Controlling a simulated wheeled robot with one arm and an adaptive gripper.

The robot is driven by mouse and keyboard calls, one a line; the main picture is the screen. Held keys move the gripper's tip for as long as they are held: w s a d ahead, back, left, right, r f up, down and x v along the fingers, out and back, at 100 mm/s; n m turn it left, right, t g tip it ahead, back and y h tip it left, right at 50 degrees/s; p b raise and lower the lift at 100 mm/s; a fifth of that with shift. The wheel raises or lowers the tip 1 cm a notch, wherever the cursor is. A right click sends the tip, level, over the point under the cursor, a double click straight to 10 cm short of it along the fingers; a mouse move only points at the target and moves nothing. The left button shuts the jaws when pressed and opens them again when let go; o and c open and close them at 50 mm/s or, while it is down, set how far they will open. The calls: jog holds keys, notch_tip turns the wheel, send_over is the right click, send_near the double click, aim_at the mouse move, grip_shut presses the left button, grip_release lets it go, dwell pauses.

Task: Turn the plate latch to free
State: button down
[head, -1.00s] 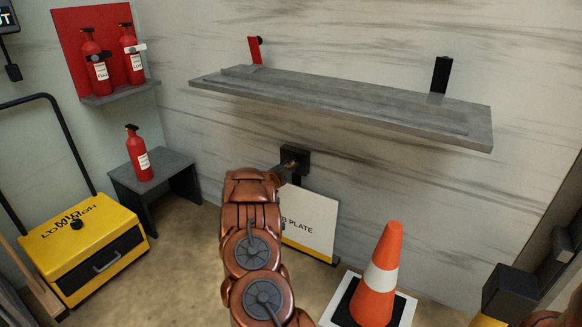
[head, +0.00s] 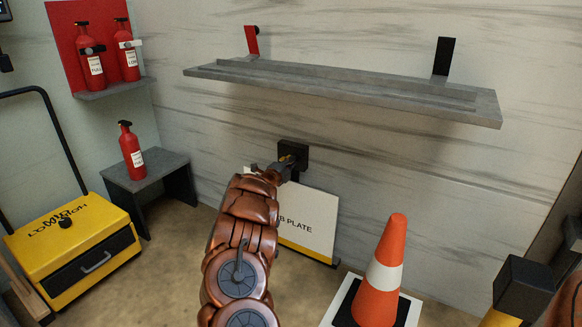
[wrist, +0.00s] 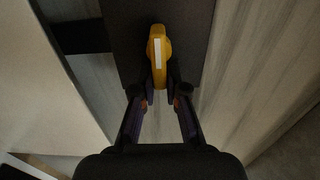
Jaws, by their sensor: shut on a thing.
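The plate latch (wrist: 159,52) is a yellow handle with a white stripe, standing nearly upright in the wrist view on a dark square mount (wrist: 190,45). That mount (head: 297,150) is fixed on the wall in the head view, under the shelf. My gripper (wrist: 160,94) is shut on the lower end of the latch, one finger on each side. In the head view my gripper (head: 284,168) reaches the mount and hides most of the latch. The white plate (head: 308,225), with "PLATE" lettering and a yellow lower band, stands against the wall just below; my arm covers its left part.
A grey shelf (head: 350,88) juts from the wall above my gripper. An orange cone (head: 383,265) stands at front right. A yellow box (head: 70,240) and a small grey table (head: 165,170) with a fire extinguisher (head: 132,150) are at left.

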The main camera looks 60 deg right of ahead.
jog(key=shift+s, duration=0.1)
dwell(0.4)
jog(key=c, duration=1.2)
grip_release()
jog(key=shift+a, duration=0.1)
jog(key=a, duration=1.1)
jog(key=shift+s+a, duration=0.2)
jog(key=shift+a, duration=0.2)
